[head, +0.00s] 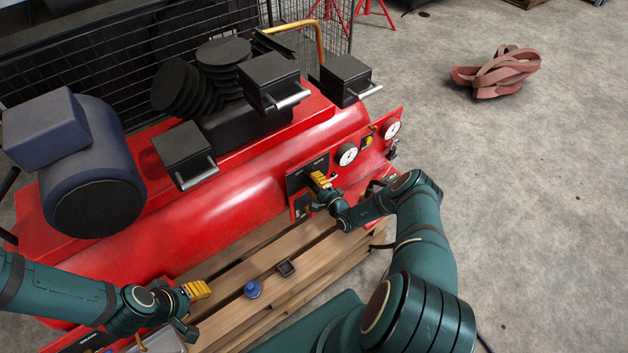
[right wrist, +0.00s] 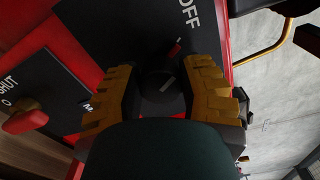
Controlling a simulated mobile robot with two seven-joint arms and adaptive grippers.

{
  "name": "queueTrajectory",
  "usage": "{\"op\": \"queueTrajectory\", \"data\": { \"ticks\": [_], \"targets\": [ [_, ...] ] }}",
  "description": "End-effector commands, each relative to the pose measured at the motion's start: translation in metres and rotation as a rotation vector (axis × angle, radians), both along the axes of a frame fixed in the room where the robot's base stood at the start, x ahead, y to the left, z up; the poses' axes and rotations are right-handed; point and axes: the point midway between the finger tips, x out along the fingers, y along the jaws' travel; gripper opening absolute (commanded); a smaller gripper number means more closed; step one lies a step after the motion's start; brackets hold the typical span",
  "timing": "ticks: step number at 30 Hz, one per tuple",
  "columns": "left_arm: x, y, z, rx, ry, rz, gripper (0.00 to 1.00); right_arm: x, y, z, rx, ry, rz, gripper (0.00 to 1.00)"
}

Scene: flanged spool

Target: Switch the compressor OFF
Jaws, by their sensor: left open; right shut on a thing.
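The red compressor (head: 215,205) fills the left and middle of the head view. Its black switch panel (head: 296,181) is on the front side, and the panel also shows in the right wrist view (right wrist: 120,30) with the word OFF at its upper right. The gripper hides the knob in the head view. My left gripper (head: 190,296) is open and empty, low beside the tank.
Pressure gauges (head: 346,154) are right of the panel. A red handle (right wrist: 27,121) is near a SHUT label. A blue cap (head: 252,289) and a small black square piece (head: 286,268) lie on the wooden pallet (head: 235,318). A red hose (head: 497,73) lies on open floor.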

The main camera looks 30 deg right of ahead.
Motion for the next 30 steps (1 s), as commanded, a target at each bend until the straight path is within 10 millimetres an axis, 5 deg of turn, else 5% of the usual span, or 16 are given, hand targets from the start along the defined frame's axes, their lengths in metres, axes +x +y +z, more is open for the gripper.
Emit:
{"op": "queueTrajectory", "data": {
  "ticks": [22, 23, 25, 30],
  "targets": [
    [0.0000, 0.0004, 0.0048, -0.001, 0.000, 0.000, 0.47, 0.0017, -0.0008, 0.0017, -0.093, -0.012, -0.001, 0.04],
    [0.0000, 0.0004, 0.0048, -0.001, -0.001, 0.000, 0.47, 0.0017, -0.0008, 0.0017, -0.093, -0.012, -0.001, 0.45],
    [0.0000, 0.0004, 0.0048, -0.001, -0.001, 0.000, 0.47, 0.0016, -0.0008, 0.0015, -0.092, -0.011, -0.001, 0.70],
    [0.0001, 0.0004, 0.0049, -0.001, -0.001, 0.000, 0.47, 0.0008, -0.0004, 0.0007, -0.092, -0.009, -0.001, 0.72]
  ]
}}
